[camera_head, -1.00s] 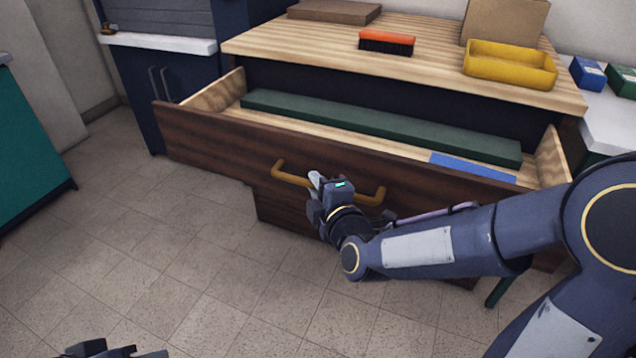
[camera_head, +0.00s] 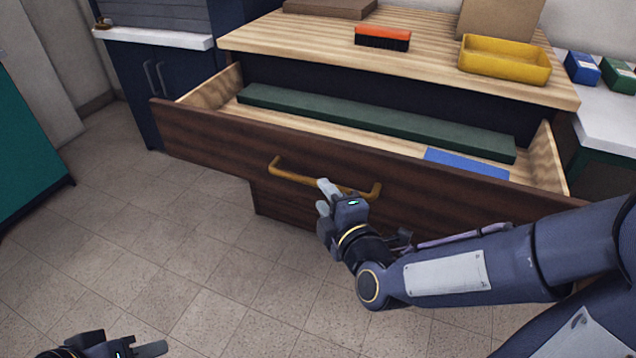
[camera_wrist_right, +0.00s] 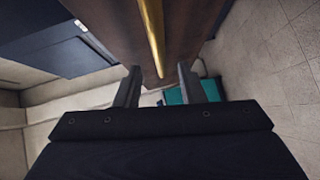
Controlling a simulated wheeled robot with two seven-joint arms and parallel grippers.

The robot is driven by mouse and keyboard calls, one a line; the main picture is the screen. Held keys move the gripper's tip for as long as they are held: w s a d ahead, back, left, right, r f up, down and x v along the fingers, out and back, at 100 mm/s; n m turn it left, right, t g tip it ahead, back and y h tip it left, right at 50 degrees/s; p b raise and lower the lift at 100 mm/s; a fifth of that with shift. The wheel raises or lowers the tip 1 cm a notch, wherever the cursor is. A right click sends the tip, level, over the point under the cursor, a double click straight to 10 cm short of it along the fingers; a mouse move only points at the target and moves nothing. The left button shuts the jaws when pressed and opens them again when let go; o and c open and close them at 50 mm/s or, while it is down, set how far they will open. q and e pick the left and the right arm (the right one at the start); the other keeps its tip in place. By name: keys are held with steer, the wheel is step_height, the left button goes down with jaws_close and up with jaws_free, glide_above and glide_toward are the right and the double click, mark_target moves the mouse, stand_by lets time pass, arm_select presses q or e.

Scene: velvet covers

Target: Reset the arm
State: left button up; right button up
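A wide dark-wood drawer (camera_head: 215,140) stands pulled open below a wooden top. Its front has a long yellow handle (camera_head: 290,173). The handle also shows in the right wrist view (camera_wrist_right: 153,35). My right gripper (camera_head: 325,197) is in front of the handle, overlapping it in the head view. Its fingers (camera_wrist_right: 158,85) are spread and empty, with the handle beyond the fingertips. My left gripper (camera_head: 120,346) is partly visible at the bottom left edge, low over the floor; whether it is open is unclear.
The drawer holds a long green block (camera_head: 380,125) and a blue flat piece (camera_head: 465,163). On the top are an orange brush (camera_head: 383,37) and a yellow tray (camera_head: 505,70). The tiled floor (camera_head: 150,230) at left is clear. A teal cabinet (camera_head: 25,150) stands far left.

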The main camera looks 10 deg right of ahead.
steer(key=shift+v, duration=0.85)
steer(key=s+d+f+m+g, duration=0.2)
steer(key=s+d+m+g, duration=0.3)
steer(key=s+m, duration=0.5)
steer(key=s+d+f+m+g, duration=0.2)
steer(key=s+d+m+g, duration=0.25)
steer(key=s+m, duration=0.5)
step_height(320, 180, up, 27)
steer(key=p, duration=2.7)
steer(key=shift+w+a+m+g+y, duration=0.15)
steer(key=shift+a+m+g+y, duration=0.1)
steer(key=shift+m+g+y, duration=0.15)
steer(key=shift+r, duration=0.1)
